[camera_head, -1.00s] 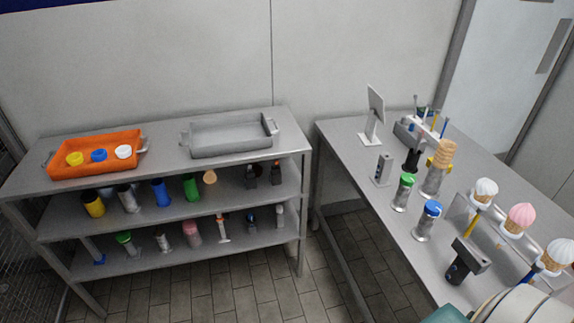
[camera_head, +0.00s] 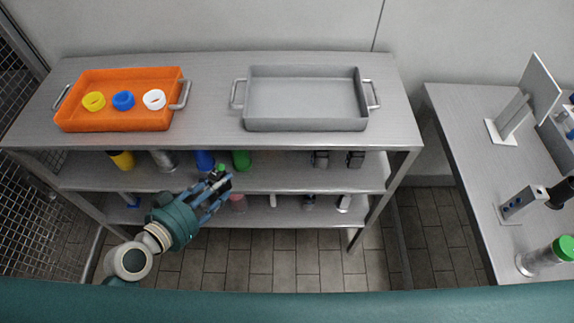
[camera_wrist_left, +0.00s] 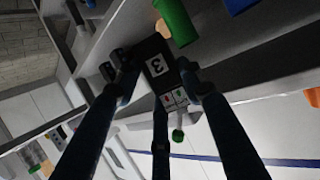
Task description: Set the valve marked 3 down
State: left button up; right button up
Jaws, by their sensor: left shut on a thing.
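My left gripper (camera_head: 214,186) is in front of the middle shelf of the metal rack, shut on the valve marked 3 (camera_head: 217,176). In the left wrist view, the valve (camera_wrist_left: 157,66) is a dark block with a white label bearing a 3, a smaller red and green label and a green knob. My left gripper's fingers (camera_wrist_left: 158,88) surround it there. In the head view, the fingers hide much of the valve. Whether it touches the shelf cannot be told. My right gripper is not in view.
On the rack's top stand an orange tray (camera_head: 75,121) with yellow, blue and white rings and an empty grey tray (camera_head: 305,124). The middle shelf holds a green cylinder (camera_head: 241,160), a blue cylinder (camera_head: 204,160) and dark blocks (camera_head: 321,159). A table (camera_head: 475,150) stands at right.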

pick_arm(q)
jog(key=d+f+n+y+b, duration=0.1)
jog(key=d+f+b, duration=0.3)
jog(key=d+f, duration=0.4)
jog(key=shift+t, duration=0.4)
jog(key=w+d, duration=0.2)
jog(key=w, duration=0.2)
jog(key=w+d+r, duration=0.1)
jog(key=w+d, duration=0.2)
jog(key=w, duration=0.2)
jog(key=w+d+p, duration=0.1)
jog(key=w+d, duration=0.2)
jog(key=w, duration=0.2)
jog(key=shift+r, duration=0.25)
jog(key=shift+w+d, duration=0.25)
jog(key=shift+w, duration=0.25)
jog(key=shift+w+d+f, duration=0.1)
jog(key=shift+w+f, duration=0.05)
jog(key=shift+f, duration=0.75)
jog(key=shift+w+f, duration=0.15)
jog(key=shift+f, duration=0.75)
jog(key=o, duration=1)
jog(key=shift+c, duration=0.2)
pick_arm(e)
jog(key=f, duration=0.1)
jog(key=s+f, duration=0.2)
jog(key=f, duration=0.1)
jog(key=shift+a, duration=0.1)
pick_arm(q)
jog(key=shift+s, duration=0.1)
